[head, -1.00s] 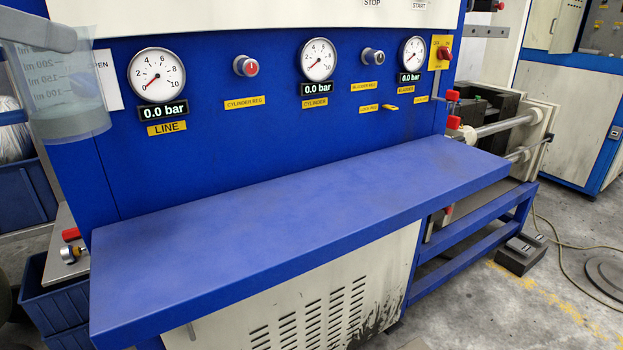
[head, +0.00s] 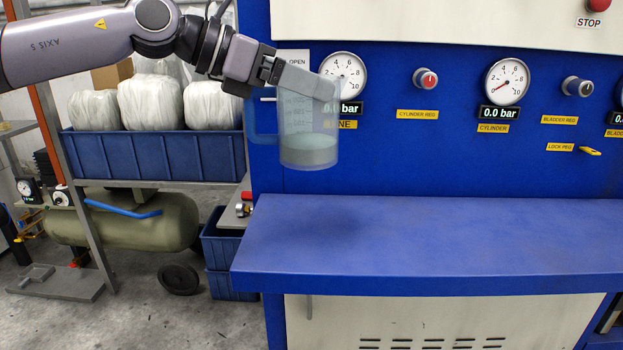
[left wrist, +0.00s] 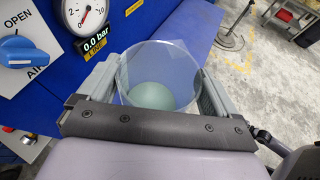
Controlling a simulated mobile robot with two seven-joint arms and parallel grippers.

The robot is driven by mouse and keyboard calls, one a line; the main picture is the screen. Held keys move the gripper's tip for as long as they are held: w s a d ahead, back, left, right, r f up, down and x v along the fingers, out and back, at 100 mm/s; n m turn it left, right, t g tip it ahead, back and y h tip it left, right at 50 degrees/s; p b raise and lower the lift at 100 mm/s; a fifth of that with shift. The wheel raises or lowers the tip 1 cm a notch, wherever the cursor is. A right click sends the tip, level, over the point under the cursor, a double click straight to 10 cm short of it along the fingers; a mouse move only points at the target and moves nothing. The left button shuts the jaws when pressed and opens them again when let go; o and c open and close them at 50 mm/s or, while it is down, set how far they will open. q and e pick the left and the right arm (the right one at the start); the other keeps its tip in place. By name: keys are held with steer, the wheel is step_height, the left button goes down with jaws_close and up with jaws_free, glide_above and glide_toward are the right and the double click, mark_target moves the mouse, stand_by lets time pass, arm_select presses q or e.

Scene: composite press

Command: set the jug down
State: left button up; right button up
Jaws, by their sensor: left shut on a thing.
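The jug (head: 309,140) is a clear measuring jug with a blue handle at its left and pale grey-green liquid in the bottom. My left gripper (head: 308,84) is shut on the jug near its rim. It holds the jug upright in the air, above the left end of the blue shelf (head: 430,235). In the left wrist view the jug (left wrist: 160,80) shows from above, between the two fingers of my left gripper (left wrist: 160,75). The liquid shows inside it. My right gripper is not in view.
The blue shelf top is bare. A blue press panel with gauges (head: 507,82), knobs and labels stands behind it. At the left are a blue bin (head: 160,157) of white wrapped bundles, a green tank (head: 130,222) and a small side ledge with a red knob.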

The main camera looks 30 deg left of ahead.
mark_target(283, 141)
arm_select(q)
step_height(283, 141, down, 9)
steer(key=shift+f, duration=0.2)
steer(key=shift+f+b, duration=0.55)
steer(key=shift+f, duration=2.15)
steer(key=o, duration=1.3)
steer(key=shift+r, duration=0.1)
steer(key=shift+c, duration=0.2)
steer(key=b+v, duration=0.3)
steer(key=v, duration=0.9)
steer(key=shift+b, duration=0.4)
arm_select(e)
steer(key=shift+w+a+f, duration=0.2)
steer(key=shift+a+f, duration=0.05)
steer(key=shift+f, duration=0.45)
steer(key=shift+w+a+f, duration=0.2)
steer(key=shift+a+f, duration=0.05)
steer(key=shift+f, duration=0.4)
